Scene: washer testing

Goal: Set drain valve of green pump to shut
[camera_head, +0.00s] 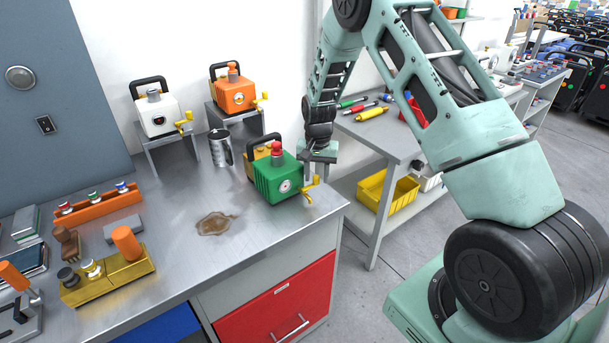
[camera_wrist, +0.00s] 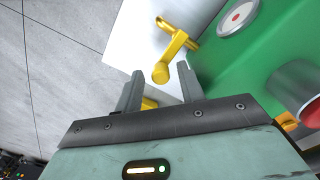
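The green pump (camera_head: 284,184) stands near the right front corner of the steel bench, with a round gauge on its face and a red knob on top. A yellow crank-shaped valve handle (camera_head: 309,189) sticks out from its right side. In the wrist view, the handle (camera_wrist: 177,47) shows beside the green body (camera_wrist: 233,65), its rounded end toward my gripper. My gripper (camera_head: 308,172) is just above the handle. Its two fingers are apart, and the handle's end lies between or just beyond the tips (camera_wrist: 158,76). I cannot tell whether they touch.
Orange (camera_head: 236,96) and white (camera_head: 158,115) pumps stand on metal risers behind. A metal mug (camera_head: 220,148) stands left of the green pump. A brown puddle (camera_head: 214,224) lies on the bench. Right of the bench is a gap, then a grey table (camera_head: 385,133).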

